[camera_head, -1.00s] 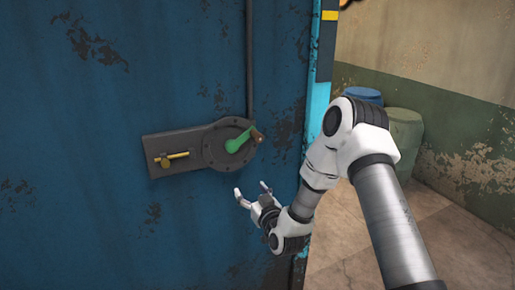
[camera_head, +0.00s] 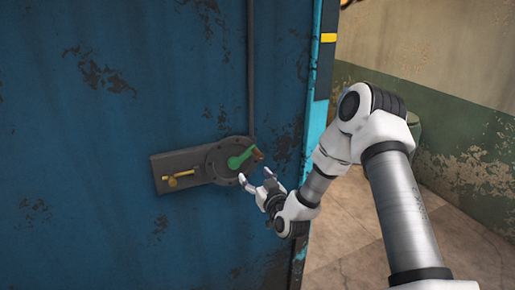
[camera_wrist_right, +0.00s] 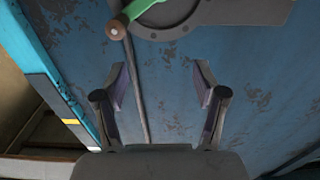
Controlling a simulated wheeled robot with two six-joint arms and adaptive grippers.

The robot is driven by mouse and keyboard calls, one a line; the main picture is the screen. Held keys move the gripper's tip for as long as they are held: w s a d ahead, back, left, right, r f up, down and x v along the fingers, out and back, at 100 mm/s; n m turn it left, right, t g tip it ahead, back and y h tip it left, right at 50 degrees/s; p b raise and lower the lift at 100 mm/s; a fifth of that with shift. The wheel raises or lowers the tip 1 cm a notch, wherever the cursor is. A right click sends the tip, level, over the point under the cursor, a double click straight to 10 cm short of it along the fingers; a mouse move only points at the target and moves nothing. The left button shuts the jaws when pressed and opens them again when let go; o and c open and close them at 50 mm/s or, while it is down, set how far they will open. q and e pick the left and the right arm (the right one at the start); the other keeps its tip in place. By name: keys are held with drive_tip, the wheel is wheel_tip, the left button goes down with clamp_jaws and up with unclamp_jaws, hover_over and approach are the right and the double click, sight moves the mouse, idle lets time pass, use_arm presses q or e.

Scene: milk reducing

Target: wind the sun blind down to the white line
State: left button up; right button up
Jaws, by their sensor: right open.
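A crank with a green arm (camera_head: 240,160) and a brown knob (camera_head: 257,154) sits on a round dark disc (camera_head: 218,168) on the blue wall. The crank arm points right and slightly up. My right gripper (camera_head: 255,176) is open and empty, just below the knob and apart from it. In the right wrist view, the fingers (camera_wrist_right: 160,82) are spread, with the brown knob (camera_wrist_right: 115,29) beyond them at the upper left. The sun blind and the white line are not in view. My left gripper is not in view.
A thin dark rod (camera_head: 250,70) runs up the wall from the disc. The wall ends at a cyan edge (camera_head: 318,115) on the right; open floor (camera_head: 345,265) lies beyond.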

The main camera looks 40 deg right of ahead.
drive_tip(key=p, duration=0.2)
approach(261, 158)
drive_tip(key=s, duration=0.1)
drive_tip(key=b+x, duration=0.2)
drive_tip(key=x, duration=0.2)
drive_tip(key=b+x, duration=0.3)
drive_tip(key=x, duration=0.1)
drive_tip(key=b+x, duration=0.3)
drive_tip(key=x, duration=0.1)
drive_tip(key=shift+w+f, duration=0.2)
drive_tip(key=shift+f, duration=0.1)
drive_tip(key=shift+w+r, duration=0.15)
drive_tip(key=shift+w, duration=0.05)
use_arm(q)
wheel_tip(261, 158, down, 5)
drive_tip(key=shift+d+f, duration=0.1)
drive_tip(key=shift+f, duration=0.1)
use_arm(e)
drive_tip(key=shift+w+r, duration=0.15)
clamp_jaws()
